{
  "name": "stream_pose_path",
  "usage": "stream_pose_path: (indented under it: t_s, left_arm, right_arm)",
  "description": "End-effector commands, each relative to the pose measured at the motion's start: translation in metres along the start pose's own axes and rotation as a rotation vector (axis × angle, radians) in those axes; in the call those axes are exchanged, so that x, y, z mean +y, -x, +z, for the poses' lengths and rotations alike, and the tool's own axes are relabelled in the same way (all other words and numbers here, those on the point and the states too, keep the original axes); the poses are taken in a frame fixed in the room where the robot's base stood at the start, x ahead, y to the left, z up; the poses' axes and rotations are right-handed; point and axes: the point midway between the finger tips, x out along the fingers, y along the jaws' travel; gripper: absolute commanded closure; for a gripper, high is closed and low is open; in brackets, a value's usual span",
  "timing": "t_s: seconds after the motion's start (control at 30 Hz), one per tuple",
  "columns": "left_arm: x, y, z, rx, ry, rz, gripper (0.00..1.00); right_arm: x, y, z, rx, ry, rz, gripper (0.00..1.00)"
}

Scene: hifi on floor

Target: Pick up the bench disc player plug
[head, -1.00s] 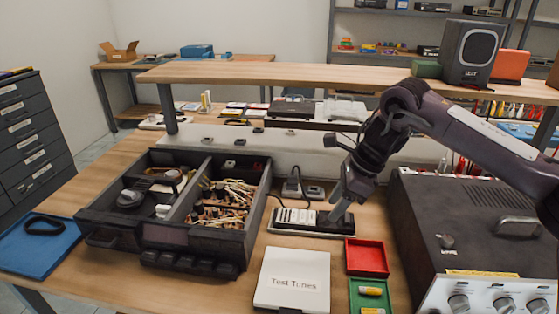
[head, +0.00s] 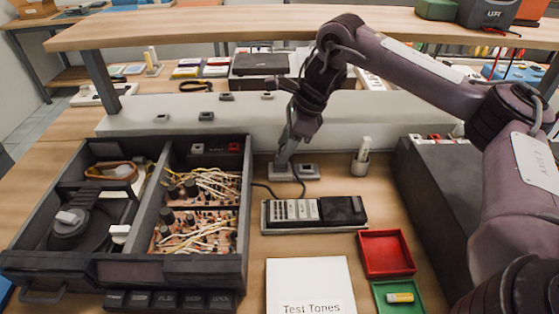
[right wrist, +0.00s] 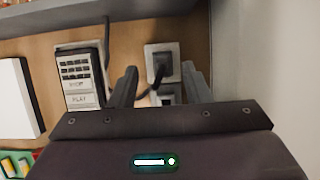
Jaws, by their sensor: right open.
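The dark plug (right wrist: 163,66) sits in one socket of a pale double socket plate (right wrist: 149,50), with a black cord curving from it. In the head view the socket plate (head: 308,177) lies on the bench behind a remote-like keypad, and my gripper mostly hides the plug. My right gripper (head: 284,160) points down over the plate's left socket. In the right wrist view its two fingers (right wrist: 160,74) are apart, with the plug and cord between them; I cannot tell whether they touch. The opened disc player (head: 243,215), with circuit boards, stands at left. My left gripper is out of view.
The keypad (head: 297,210) lies in front of the plate; a small cup (head: 360,166) stands to its right. A red tray (head: 386,252), green tray (head: 398,307) and Test Tones box (head: 308,284) lie nearer. A dark instrument (head: 430,200) and overhead shelf (head: 220,27) bound the space.

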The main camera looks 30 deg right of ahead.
Motion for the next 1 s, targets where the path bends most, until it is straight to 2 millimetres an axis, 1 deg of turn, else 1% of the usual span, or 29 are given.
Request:
stream_pose_path:
  t_s: [0.03, 0.1, 0.23, 0.33, 0.5, 0.53, 0.8, 0.87, 1.0]
  left_arm:
    - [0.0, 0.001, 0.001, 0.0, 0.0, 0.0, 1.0]
    - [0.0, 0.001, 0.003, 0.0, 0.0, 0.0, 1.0]
    - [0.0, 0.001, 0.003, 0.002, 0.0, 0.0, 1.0]
    - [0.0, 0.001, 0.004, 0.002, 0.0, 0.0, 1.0]
    - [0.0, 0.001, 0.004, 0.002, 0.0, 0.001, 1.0]
    - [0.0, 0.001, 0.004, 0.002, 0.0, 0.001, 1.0]
    - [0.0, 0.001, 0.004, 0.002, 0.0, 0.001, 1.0]
    - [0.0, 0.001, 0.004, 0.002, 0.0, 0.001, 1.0]
    - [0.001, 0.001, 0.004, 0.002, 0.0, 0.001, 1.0]
  right_arm:
    - [0.0, -0.009, -0.001, 0.004, -0.001, 0.004, 0.56]
    - [-0.001, -0.019, -0.003, 0.003, -0.001, 0.004, 0.56]
    - [-0.002, -0.034, -0.002, 0.002, -0.001, 0.001, 0.56]
    - [-0.002, -0.038, -0.002, 0.002, -0.001, 0.0, 0.56]
    - [-0.002, -0.038, -0.002, 0.001, -0.001, 0.0, 0.56]
    - [-0.002, -0.038, -0.002, 0.001, -0.001, 0.0, 0.58]
    - [-0.002, -0.038, -0.002, 0.001, -0.001, 0.0, 0.93]
    - [-0.002, -0.038, -0.002, 0.001, -0.001, 0.0, 1.0]
    - [-0.002, -0.038, -0.002, 0.001, -0.001, 0.0, 1.0]
